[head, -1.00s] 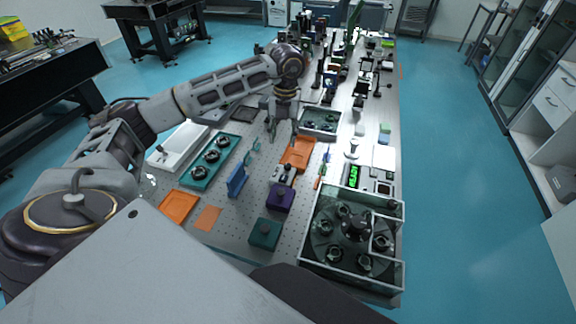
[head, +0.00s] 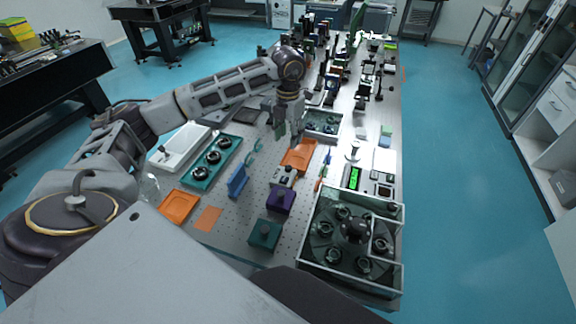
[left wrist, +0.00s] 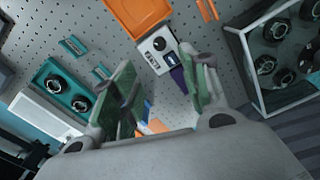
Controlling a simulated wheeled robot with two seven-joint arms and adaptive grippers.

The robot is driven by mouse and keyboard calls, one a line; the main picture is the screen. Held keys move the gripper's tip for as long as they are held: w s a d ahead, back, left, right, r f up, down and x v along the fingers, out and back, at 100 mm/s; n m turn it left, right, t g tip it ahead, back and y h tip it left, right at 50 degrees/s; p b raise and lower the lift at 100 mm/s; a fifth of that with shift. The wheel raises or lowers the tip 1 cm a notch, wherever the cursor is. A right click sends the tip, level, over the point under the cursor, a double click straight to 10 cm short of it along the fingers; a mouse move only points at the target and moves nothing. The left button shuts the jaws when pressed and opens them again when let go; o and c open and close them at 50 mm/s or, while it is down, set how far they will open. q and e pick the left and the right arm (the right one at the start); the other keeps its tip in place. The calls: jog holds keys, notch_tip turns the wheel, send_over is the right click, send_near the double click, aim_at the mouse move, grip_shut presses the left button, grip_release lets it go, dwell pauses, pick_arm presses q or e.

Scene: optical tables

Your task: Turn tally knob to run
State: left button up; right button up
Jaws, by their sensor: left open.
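A small light box with a round black knob, which looks like the tally knob unit (head: 284,174), stands on the optical table between an orange tray and a purple block. In the left wrist view the box (left wrist: 148,52) lies beyond my fingertips, with the black knob on its top face. I cannot read the knob's setting. My left gripper (head: 288,136) is open and empty above the table, near the orange tray and behind the box. In the left wrist view its two green-padded fingers (left wrist: 163,88) stand apart. My right gripper is not in view.
The orange tray (head: 299,153) and purple block (head: 280,202) are close to the box. A blue upright piece (head: 237,181) stands to its left, a green-lit display (head: 354,178) to its right. A walled carousel (head: 314,240) fills the near right. Bare table lies left of the box.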

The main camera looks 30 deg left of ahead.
aim_at(288, 167)
pick_arm(q)
jog(key=shift+f, duration=0.1)
jog(key=shift+f+p, duration=0.9)
jog(key=shift+f, duration=5.95)
grip_shut()
